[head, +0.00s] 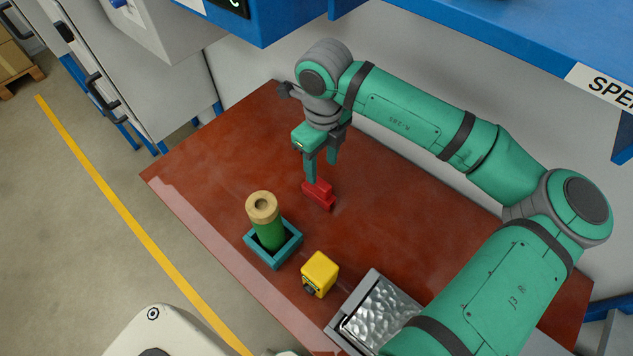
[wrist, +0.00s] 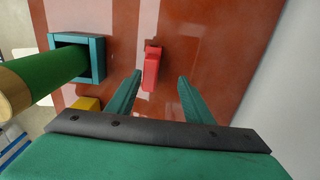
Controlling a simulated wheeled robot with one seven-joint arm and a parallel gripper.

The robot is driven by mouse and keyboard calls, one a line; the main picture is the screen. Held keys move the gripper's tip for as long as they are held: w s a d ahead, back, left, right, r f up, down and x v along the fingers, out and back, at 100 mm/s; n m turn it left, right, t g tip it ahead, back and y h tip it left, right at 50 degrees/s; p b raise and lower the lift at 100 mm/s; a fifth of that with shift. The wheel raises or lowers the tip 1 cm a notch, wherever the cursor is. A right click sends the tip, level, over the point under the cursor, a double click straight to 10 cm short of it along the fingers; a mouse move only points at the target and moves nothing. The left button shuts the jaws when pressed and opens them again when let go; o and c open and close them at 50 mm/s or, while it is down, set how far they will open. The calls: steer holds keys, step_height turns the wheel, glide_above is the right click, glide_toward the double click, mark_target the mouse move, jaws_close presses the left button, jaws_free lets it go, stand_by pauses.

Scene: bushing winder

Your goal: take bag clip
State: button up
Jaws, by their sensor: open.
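The bag clip looks like a small red piece (head: 319,194) lying on the reddish-brown table. It also shows in the wrist view (wrist: 151,70), just beyond my fingertips and nearer the left finger. My gripper (head: 321,172) is open and empty, with its fingers pointing down above the clip. In the wrist view my two green fingers (wrist: 160,74) are spread apart, and the clip is not between them as far as I can tell. How high the fingertips are above the table is hard to judge.
A green cylinder with a tan top (head: 267,222) stands in a teal square holder (head: 286,254) left of the clip. A yellow block (head: 320,271) and a metal tray (head: 344,314) sit nearer the front. The brown table (head: 240,150) is clear around the clip. A wall is behind.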

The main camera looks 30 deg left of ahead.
mark_target(318, 190)
steer(key=f, duration=0.3)
steer(key=shift+s+a+f, duration=0.1)
steer(key=shift+s+f, duration=0.25)
steer(key=shift+s, duration=0.05)
steer(key=shift+s+a+f, duration=0.15)
steer(key=shift+s+f, duration=0.15)
steer(key=shift+f, duration=0.1)
steer(key=f, duration=0.2)
steer(key=d+f, duration=0.1)
steer(key=f, duration=0.1)
steer(key=shift+s, duration=0.3)
steer(key=shift+w+f, duration=0.1)
steer(key=shift+f, duration=0.3)
steer(key=c, duration=1.1)
